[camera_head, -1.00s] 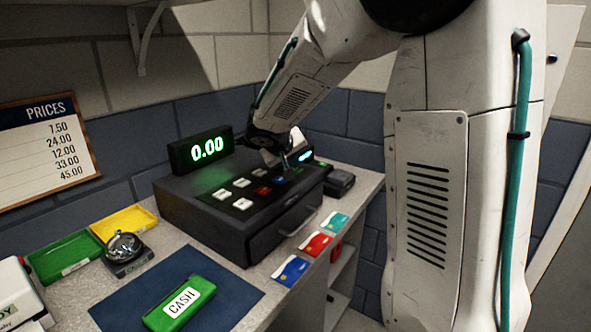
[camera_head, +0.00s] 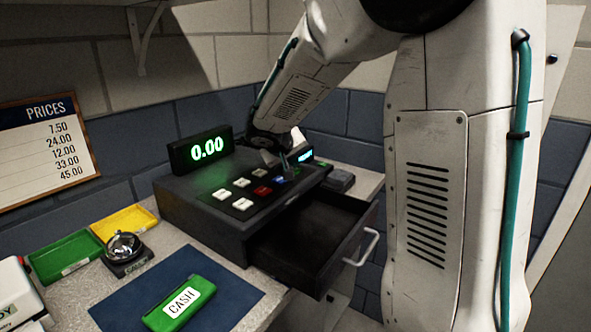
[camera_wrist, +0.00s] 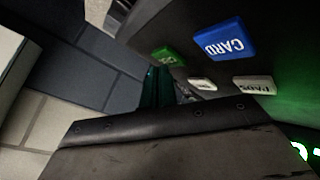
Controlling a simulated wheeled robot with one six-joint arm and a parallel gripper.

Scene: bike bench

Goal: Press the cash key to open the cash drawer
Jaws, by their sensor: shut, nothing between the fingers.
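The dark cash register (camera_head: 200,205) stands on the counter with its display (camera_head: 203,149) reading 0.00. Its cash drawer (camera_head: 310,238) is pulled well out, and the inside looks empty. My gripper (camera_head: 286,168) is shut and empty, over the far right of the key panel. In the wrist view its teal fingertips (camera_wrist: 160,85) are close to a green key (camera_wrist: 168,56); I cannot tell whether they touch it. A blue CARD key (camera_wrist: 224,39) and white keys (camera_wrist: 252,82) are beside it. The green key's lettering is not readable.
The open drawer's handle (camera_head: 362,247) juts past the counter's front edge. A green CASH pouch (camera_head: 180,303) lies on a blue mat (camera_head: 120,307). A bell (camera_head: 124,248), green tray (camera_head: 66,257) and yellow tray (camera_head: 124,222) are at left. A dark device (camera_head: 338,178) stands right of the register.

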